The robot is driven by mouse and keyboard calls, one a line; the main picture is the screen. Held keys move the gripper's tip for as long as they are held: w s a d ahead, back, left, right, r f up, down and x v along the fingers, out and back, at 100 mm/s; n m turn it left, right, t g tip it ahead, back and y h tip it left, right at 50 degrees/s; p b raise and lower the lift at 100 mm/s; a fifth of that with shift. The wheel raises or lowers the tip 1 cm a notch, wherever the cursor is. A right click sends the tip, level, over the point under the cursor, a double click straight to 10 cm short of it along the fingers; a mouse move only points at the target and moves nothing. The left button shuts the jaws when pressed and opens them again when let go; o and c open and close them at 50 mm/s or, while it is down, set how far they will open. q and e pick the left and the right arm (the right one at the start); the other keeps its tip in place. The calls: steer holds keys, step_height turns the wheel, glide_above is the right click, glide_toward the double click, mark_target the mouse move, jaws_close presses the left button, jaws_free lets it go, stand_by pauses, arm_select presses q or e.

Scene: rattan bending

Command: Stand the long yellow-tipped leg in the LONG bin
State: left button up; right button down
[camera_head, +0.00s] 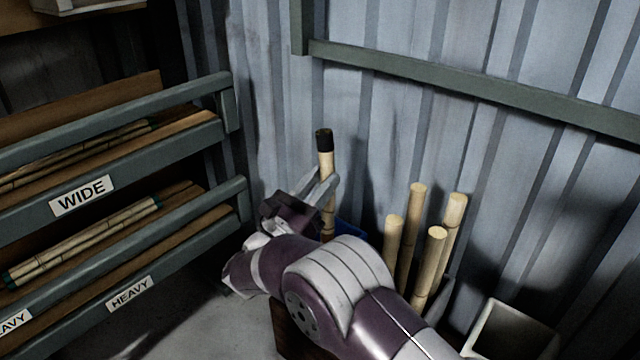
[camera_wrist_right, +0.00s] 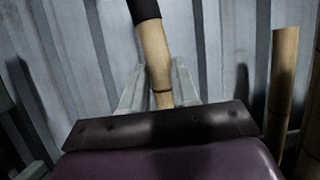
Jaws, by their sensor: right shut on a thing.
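My right gripper (camera_head: 325,188) is shut on a bamboo leg (camera_head: 326,165) with a black upper end. The leg stands close to upright in the jaws, near the corrugated wall. In the right wrist view the leg (camera_wrist_right: 154,55) rises between the two fingers (camera_wrist_right: 158,90), tilted a little left, black end up. Its lower end is hidden by my arm, and I see no yellow tip on it. A small blue patch (camera_head: 350,229) shows behind the gripper, mostly covered. No LONG label is readable. My left gripper is out of view.
Several plain poles (camera_head: 417,240) stand upright right of my gripper. A pale open bin (camera_head: 512,327) is at the lower right. A rack with WIDE (camera_head: 83,195) and HEAVY (camera_head: 130,294) labels holds bamboo pieces at left. A green rail (camera_head: 450,82) crosses the wall.

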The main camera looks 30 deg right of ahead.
steer(key=c, duration=0.8)
jaws_free()
steer(key=shift+s+a, duration=0.1)
steer(key=shift+a, duration=0.2)
steer(key=p+v, duration=0.4)
steer(key=v, duration=0.8)
steer(key=shift+f, duration=0.15)
